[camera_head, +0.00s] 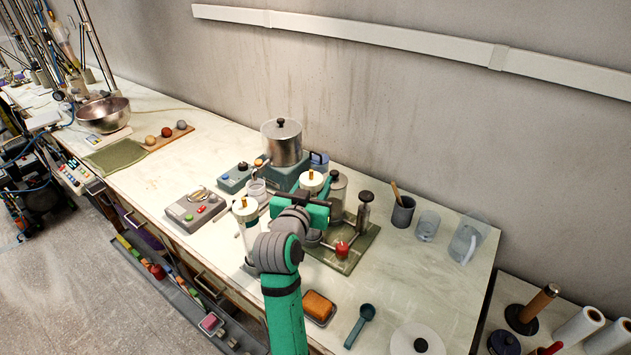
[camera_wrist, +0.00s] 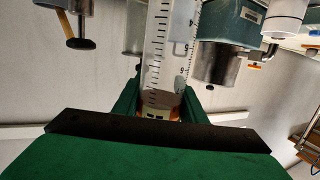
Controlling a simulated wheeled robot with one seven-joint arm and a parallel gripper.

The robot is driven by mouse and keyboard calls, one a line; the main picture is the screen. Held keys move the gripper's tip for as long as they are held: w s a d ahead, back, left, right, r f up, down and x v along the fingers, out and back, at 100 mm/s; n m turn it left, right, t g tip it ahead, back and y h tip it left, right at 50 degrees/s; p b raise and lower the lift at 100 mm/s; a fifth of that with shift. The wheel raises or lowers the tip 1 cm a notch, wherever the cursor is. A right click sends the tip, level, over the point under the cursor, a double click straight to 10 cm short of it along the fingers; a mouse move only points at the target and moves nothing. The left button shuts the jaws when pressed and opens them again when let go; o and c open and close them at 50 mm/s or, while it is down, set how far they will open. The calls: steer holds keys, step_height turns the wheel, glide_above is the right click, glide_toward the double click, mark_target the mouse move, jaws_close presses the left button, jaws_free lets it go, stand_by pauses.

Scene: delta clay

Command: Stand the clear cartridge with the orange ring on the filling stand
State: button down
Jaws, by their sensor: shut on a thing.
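The clear cartridge (camera_wrist: 163,45) with black scale marks is between the fingers of my gripper (camera_wrist: 158,105), which is shut on it. An orange band shows at its end near the palm in the wrist view. In the head view its pale cap with an orange tip (camera_head: 312,179) rises just behind my gripper (camera_head: 314,203); its lower part is hidden. Another clear cartridge (camera_head: 246,215) with an orange tip stands left of my gripper. A green plate (camera_head: 360,255) with metal posts and a red knob, which may be the filling stand, lies right of my gripper, partly hidden.
A lidded metal pot (camera_head: 282,145) on a teal unit stands behind my gripper. A dark cup (camera_head: 402,213), a clear beaker (camera_head: 428,226) and a jug (camera_head: 466,242) stand at right. The front right worktop has some bare room.

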steer(key=c, duration=1)
jaws_free()
steer(key=v, duration=1.1)
steer(key=shift+w+f, duration=0.1)
